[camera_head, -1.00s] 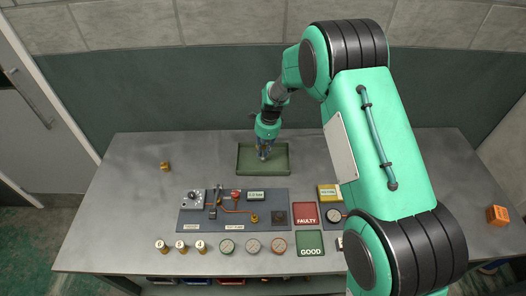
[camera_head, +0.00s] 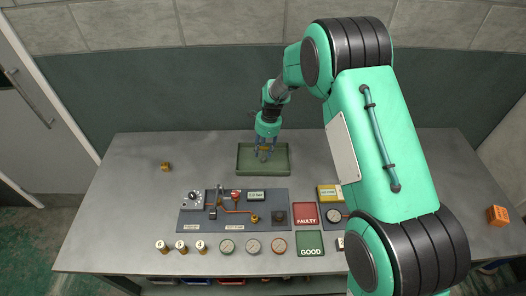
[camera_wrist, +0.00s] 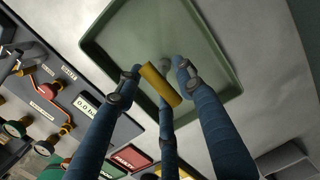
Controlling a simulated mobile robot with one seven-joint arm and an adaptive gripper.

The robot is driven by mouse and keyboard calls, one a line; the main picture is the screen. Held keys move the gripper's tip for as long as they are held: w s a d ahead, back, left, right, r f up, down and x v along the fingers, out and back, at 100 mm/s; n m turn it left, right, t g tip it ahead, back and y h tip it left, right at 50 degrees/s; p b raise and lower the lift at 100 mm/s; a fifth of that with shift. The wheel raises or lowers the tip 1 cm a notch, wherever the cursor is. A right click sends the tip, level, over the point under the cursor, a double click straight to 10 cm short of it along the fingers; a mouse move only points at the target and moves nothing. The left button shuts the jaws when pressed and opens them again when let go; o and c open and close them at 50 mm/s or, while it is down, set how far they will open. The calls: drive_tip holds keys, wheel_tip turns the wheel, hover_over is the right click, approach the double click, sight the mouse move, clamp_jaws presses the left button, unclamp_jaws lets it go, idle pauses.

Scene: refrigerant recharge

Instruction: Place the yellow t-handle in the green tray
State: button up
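The yellow t-handle (camera_wrist: 161,84) shows in the wrist view as a short yellow bar between my fingertips, with the tray floor behind it. Its stem is not clearly visible. The green tray (camera_wrist: 222,38) fills the upper middle of that view. In the head view the tray (camera_head: 243,167) lies at the back middle of the bench. My gripper (camera_head: 265,155) points down over the tray, its blue fingers spread apart. In the wrist view my gripper (camera_wrist: 158,72) has fingers on both sides of the handle. I cannot tell whether the handle touches the tray floor.
A dark panel (camera_head: 185,226) with gauge fittings lies in front of the tray. Red FAULTY (camera_head: 306,221) and green GOOD (camera_head: 310,252) squares lie to its right. A small brass part (camera_head: 165,166) lies left. An orange box (camera_head: 497,215) sits far right.

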drive_tip(key=r, duration=0.3)
drive_tip(key=d+r, duration=0.1)
drive_tip(key=r, duration=0.3)
drive_tip(key=r+p, duration=0.1)
drive_tip(key=r, duration=0.2)
drive_tip(key=shift+s+d+r, duration=0.1)
drive_tip(key=shift+d+r, duration=0.1)
drive_tip(key=shift+r, duration=0.2)
drive_tip(key=s+d+r+n+t, duration=0.1)
drive_tip(key=s+d+r+n, duration=0.35)
drive_tip(key=s+r, duration=0.55)
drive_tip(key=s+d+r+n+t, duration=0.1)
drive_tip(key=s+d+r+n, duration=0.4)
drive_tip(key=r, duration=0.9)
drive_tip(key=s+d+r+n+t, duration=0.1)
drive_tip(key=s+d+n, duration=0.3)
drive_tip(key=s, duration=1)
drive_tip(key=s+d+r+n+t+h, duration=0.1)
drive_tip(key=s+d+r+n, duration=0.3)
drive_tip(key=s, duration=1.1)
drive_tip(key=shift+r+t, duration=0.15)
drive_tip(key=shift+t, duration=0.55)
